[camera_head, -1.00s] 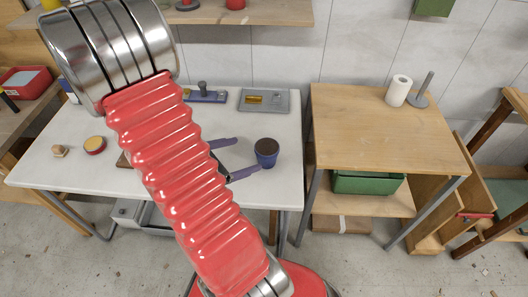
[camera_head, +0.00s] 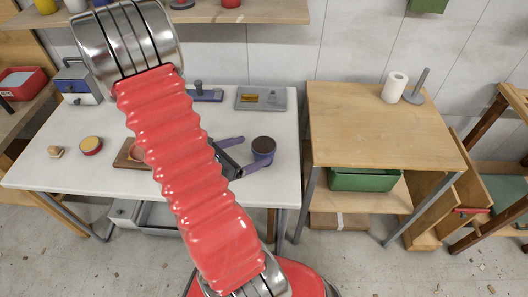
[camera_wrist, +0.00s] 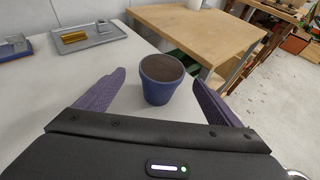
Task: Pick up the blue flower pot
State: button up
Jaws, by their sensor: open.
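The blue flower pot (camera_head: 262,156), filled with dark soil, stands upright on the white table near its right edge. In the wrist view the pot (camera_wrist: 160,84) sits ahead of my gripper, roughly midway between the two purple fingers. My gripper (camera_head: 252,154) is open, with its fingers pointing at the pot. In the wrist view the gripper (camera_wrist: 160,88) holds nothing, and gaps show between the pot and both fingers.
A grey tray with a yellow block (camera_head: 262,98) lies behind the pot. A wooden table (camera_head: 380,130) stands to the right, with a paper roll (camera_head: 395,87) and a green bin (camera_head: 365,180). A wooden board (camera_head: 130,155) lies left of my arm.

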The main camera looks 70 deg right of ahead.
aim_at(256, 149)
jog(key=shift+x, duration=2.65)
jog(key=shift+x, duration=2.6)
jog(key=shift+r, duration=0.1)
jog(key=shift+c, duration=0.4)
jog(key=c, duration=1.2)
